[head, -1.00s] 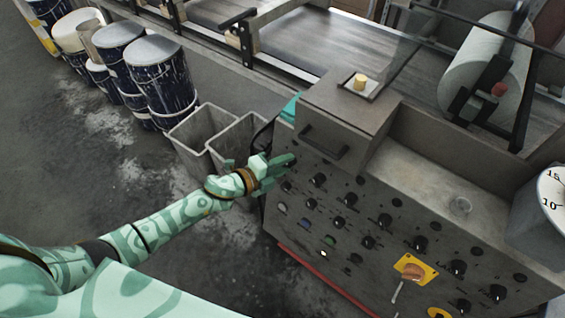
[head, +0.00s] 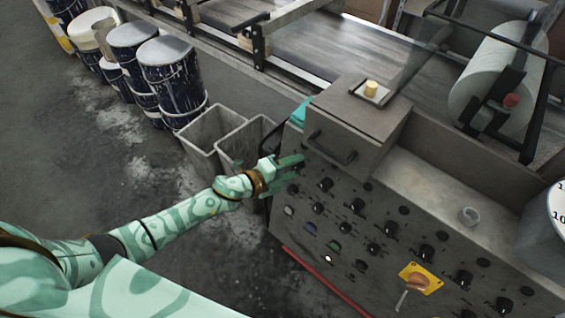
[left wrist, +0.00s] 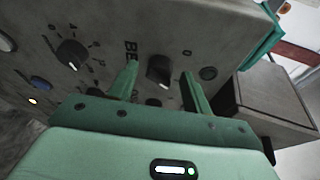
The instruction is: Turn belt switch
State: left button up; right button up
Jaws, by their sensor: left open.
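The belt switch (left wrist: 159,70) is a black knob with a pale pointer mark on the grey control panel, beside lettering that begins "BE". In the left wrist view it shows between the two green fingers of my left gripper (left wrist: 160,82). The fingers are open, one on each side of the knob; I cannot tell whether they touch it. In the head view my left gripper (head: 288,168) is at the upper left corner of the panel (head: 300,222) and partly hides the controls there. My right gripper is not in view.
Another knob (left wrist: 72,53) with a number scale sits beside the switch. The panel carries several more knobs, coloured buttons and a yellow-plated switch (head: 421,278). A box with a handle (head: 331,148) juts out above. Grey bins (head: 214,134) and paint drums (head: 172,80) stand left.

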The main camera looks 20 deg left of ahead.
pick_arm(q)
jog(key=p+v, duration=0.2)
jog(key=v, duration=1.4)
jog(key=shift+s, duration=0.15)
